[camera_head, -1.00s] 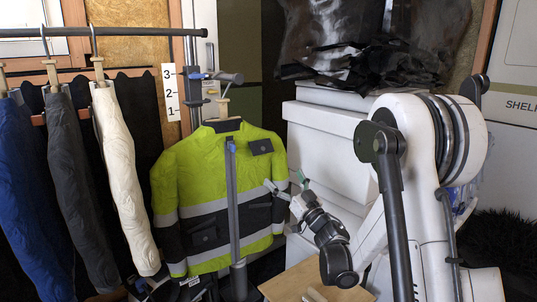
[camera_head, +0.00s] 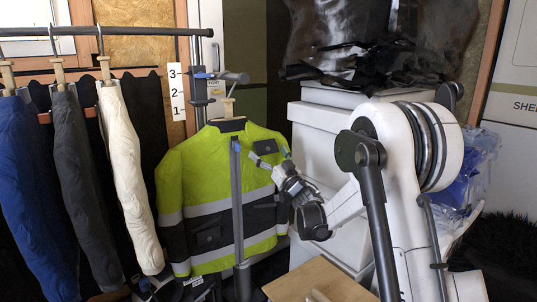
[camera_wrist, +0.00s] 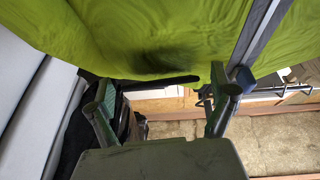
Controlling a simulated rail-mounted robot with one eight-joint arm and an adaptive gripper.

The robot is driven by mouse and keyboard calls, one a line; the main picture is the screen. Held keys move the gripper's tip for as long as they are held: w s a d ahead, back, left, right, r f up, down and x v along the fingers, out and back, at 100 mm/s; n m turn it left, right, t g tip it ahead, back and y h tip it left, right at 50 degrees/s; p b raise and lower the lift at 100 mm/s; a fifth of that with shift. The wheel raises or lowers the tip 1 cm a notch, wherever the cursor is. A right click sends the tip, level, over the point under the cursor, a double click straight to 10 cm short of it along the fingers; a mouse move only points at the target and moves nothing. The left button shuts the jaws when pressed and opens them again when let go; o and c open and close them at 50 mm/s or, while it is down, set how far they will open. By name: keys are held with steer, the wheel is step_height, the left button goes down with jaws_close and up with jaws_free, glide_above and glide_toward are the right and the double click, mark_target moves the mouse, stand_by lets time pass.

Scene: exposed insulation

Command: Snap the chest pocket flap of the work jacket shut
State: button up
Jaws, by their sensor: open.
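The yellow-green work jacket (camera_head: 205,165) hangs upright, with grey bands and dark lower panels. Its dark chest pocket flap (camera_head: 265,146) is at the upper right of the chest. My gripper (camera_head: 277,158) is just below and right of the flap, open. In the wrist view, my gripper (camera_wrist: 162,95) has its two fingers well apart, with nothing held. A thin dark strip (camera_wrist: 160,82) lies between and beyond the fingertips; it looks like the flap seen nearly edge-on, with a dark shadow on the cloth above it. The snap halves cannot be seen.
White boxes (camera_head: 330,135) stand behind and right. A wooden board (camera_head: 320,280) is below. Blue, grey and white garments (camera_head: 130,180) hang at the left.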

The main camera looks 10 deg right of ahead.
steer(key=shift+w, duration=0.1)
steer(key=c, duration=1.1)
steer(key=shift+w+a+f+t+b, duration=0.15)
steer(key=shift+f+t+b, duration=0.15)
steer(key=shift+t+b, duration=0.3)
steer(key=shift+r+y+b, duration=0.1)
steer(key=shift+y+b, duration=0.2)
steer(key=shift+b, duration=0.1)
steer(key=o, duration=1.1)
steer(key=v, duration=1.2)
steer(key=shift+w, duration=0.15)
